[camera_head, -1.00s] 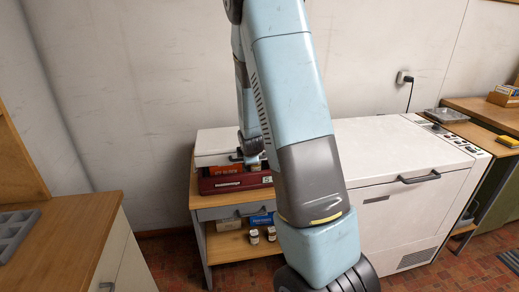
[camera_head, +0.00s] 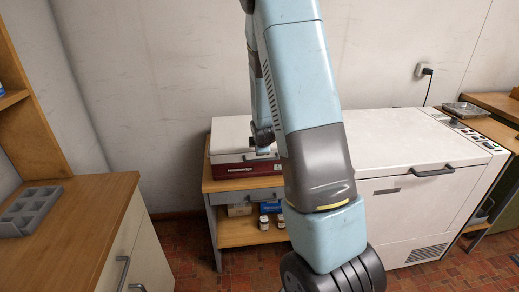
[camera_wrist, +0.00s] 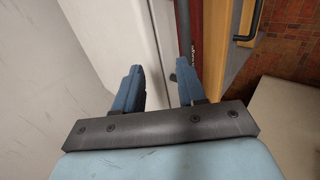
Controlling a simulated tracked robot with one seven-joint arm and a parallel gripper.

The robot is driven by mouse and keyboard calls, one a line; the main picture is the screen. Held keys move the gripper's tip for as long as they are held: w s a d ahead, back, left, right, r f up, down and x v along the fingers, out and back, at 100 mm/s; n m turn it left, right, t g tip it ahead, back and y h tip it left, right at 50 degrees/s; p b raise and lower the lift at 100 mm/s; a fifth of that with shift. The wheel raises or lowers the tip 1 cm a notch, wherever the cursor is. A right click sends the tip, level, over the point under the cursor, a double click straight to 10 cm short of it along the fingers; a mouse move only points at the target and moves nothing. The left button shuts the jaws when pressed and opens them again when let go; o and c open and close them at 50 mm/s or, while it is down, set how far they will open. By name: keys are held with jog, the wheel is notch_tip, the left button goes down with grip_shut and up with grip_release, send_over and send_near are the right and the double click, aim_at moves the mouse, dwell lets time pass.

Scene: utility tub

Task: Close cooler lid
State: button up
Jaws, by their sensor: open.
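The cooler stands on a small wooden-topped table against the wall, left of my arm in the head view. Its white lid (camera_head: 231,134) lies down over the dark red body (camera_head: 232,170), and no contents show. Whether a thin gap remains between them is too small to tell. In the wrist view the white lid (camera_wrist: 104,28) and a strip of the red body (camera_wrist: 196,32) run past my fingers. My gripper (camera_wrist: 157,78) is open and empty, close over the lid's front edge. Contact cannot be told. My arm hides the cooler's right side in the head view.
A white chest freezer (camera_head: 410,145) stands to the right of the table. A wooden counter (camera_head: 75,225) with a grey tray (camera_head: 32,211) is at the left. Small bottles (camera_head: 264,222) and boxes sit on the table's lower shelf. Red tiled floor is clear between.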

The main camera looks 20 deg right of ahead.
jog(key=v, duration=1.2)
jog(key=shift+s+r, duration=0.25)
jog(key=shift+s, duration=0.05)
dwell(0.3)
jog(key=s+a+r+m+g+y, duration=0.1)
jog(key=s+a+r+m, duration=0.2)
jog(key=s+r+m, duration=0.2)
jog(key=s+a+r+m, duration=0.4)
jog(key=s+r, duration=0.3)
jog(key=s, duration=0.5)
jog(key=s+a+r+m+g+y, duration=0.1)
jog(key=s+a+r+m, duration=0.3)
jog(key=s, duration=0.4)
notch_tip(320, 180, up, 2)
jog(key=shift+s+r+m+g+y, duration=0.2)
jog(key=shift+m+g+y, duration=0.1)
jog(key=shift+m, duration=0.5)
